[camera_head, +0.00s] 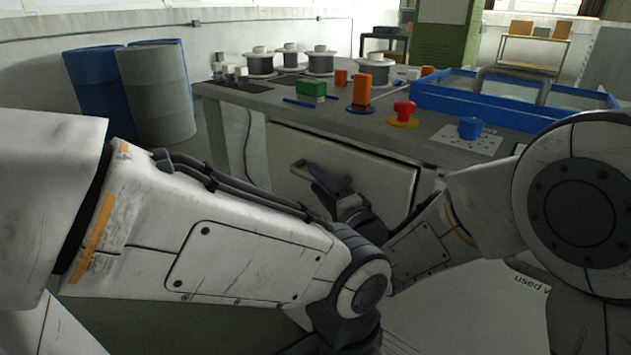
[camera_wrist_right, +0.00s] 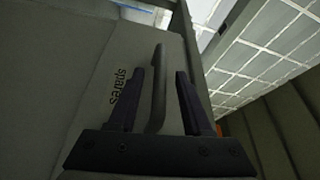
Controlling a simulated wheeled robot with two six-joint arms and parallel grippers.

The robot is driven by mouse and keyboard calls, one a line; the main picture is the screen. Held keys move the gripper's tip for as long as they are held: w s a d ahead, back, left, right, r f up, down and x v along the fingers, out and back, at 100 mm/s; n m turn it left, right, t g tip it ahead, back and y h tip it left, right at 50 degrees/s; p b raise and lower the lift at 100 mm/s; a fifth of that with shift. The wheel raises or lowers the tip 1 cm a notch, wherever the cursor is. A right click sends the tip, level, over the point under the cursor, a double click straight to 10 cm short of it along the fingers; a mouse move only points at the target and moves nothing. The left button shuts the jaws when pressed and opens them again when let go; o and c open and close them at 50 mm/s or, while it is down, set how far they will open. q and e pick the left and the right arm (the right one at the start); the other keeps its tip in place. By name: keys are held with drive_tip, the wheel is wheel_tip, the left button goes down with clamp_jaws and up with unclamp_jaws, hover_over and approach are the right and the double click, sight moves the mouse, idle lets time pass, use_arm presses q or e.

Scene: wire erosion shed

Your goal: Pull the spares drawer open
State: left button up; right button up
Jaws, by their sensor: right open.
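The spares drawer's pale front (camera_head: 375,183) sits under the worktop in the head view. Its dark handle (camera_wrist_right: 158,92) shows in the right wrist view, beside the printed word "spares". My right gripper (camera_head: 318,176) is at the drawer front. In the right wrist view, the open gripper (camera_wrist_right: 159,98) has one finger on each side of the handle, with gaps showing between them. In the head view the gripper hides much of the handle. I cannot tell whether the drawer is fully closed. My left arm crosses the foreground, but its gripper is out of view.
The workbench (camera_head: 262,98) carries spools, a green block (camera_head: 311,88), an orange cylinder (camera_head: 362,90), a red knob (camera_head: 403,110), a blue knob (camera_head: 470,128) and a blue-rimmed tray (camera_head: 455,108). Barrels (camera_head: 155,95) stand at the left. My left forearm lies close below my right gripper.

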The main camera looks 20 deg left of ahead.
drive_tip(key=shift+x, duration=1)
clamp_jaws()
drive_tip(key=shift+d, duration=0.15)
idle(0.6)
